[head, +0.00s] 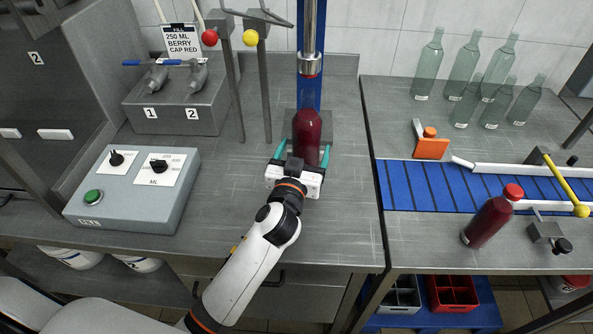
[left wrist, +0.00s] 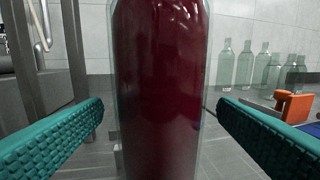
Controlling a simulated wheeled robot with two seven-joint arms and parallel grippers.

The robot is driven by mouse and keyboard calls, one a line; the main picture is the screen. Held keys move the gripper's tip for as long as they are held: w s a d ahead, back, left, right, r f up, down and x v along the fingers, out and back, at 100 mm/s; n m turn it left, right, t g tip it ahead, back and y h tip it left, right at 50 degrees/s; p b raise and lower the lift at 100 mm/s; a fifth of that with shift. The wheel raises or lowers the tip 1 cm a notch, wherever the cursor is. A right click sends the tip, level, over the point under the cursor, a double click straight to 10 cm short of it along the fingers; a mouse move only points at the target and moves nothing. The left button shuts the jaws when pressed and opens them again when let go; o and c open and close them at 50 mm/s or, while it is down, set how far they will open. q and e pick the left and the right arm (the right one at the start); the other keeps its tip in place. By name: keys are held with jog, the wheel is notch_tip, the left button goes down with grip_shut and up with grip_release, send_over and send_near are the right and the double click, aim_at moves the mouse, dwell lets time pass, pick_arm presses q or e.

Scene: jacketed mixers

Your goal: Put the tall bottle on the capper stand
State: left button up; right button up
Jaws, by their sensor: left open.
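The tall bottle (head: 307,135), filled dark red, stands upright in front of the blue column of the capper stand (head: 317,90), beneath its head (head: 309,65). It fills the middle of the left wrist view (left wrist: 160,95). Its base is hidden behind my gripper in the head view, so I cannot tell exactly what it rests on. My left gripper (head: 303,158) is open, with its teal fingers on either side of the bottle. In the left wrist view, gaps show between the bottle and both fingers. My right gripper is not in view.
A filled, red-capped bottle (head: 487,218) stands by the blue conveyor (head: 425,187) at right. Several empty bottles (head: 463,75) stand behind. A control box (head: 135,190) and filler taps (head: 175,105) are at left. Levers with red and yellow knobs (head: 250,38) stand left of the capper.

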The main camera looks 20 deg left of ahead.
pick_arm(q)
jog(key=s, duration=0.4)
jog(key=s+b, duration=0.1)
jog(key=s, duration=0.2)
jog(key=shift+d+f, duration=0.1)
jog(key=shift+d, duration=0.2)
jog(key=shift+s, duration=0.65)
